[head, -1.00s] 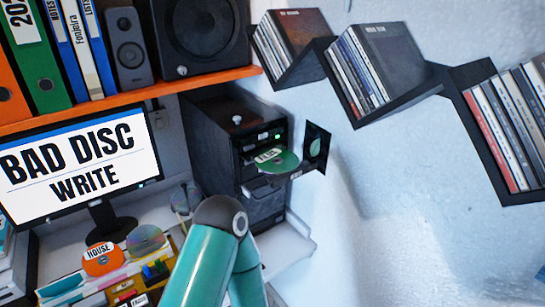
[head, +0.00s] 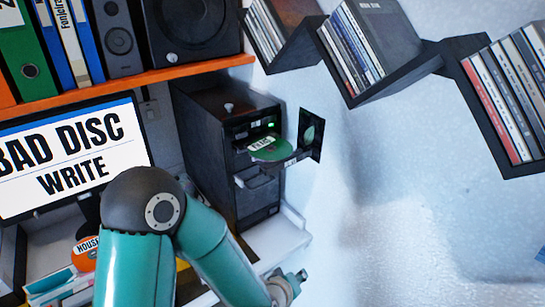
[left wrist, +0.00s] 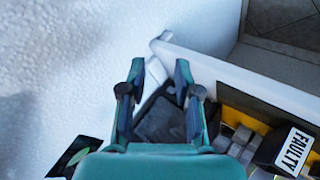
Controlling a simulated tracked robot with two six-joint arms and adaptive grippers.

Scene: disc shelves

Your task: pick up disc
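A green disc (head: 270,148) with a white label lies on the open tray of the black computer tower. My teal left arm fills the lower middle of the head view. Its far end shows low down, in front of and below the tower, and the fingers cannot be made out there. In the left wrist view my left gripper (left wrist: 160,85) has its two fingers spread apart. A dark shape lies beyond and between them, and no disc is between the fingertips. A green patch on black shows at the lower left there, perhaps the disc or its reflection. My right gripper is not in view.
The tower (head: 205,125) has a small open door (head: 310,135) beside the tray. Angled wall shelves (head: 405,82) hold disc cases. The monitor (head: 70,150) reads "BAD DISC WRITE". An orange disc (head: 84,258) sits by it. A "FAULTY" label (left wrist: 294,150) shows at right.

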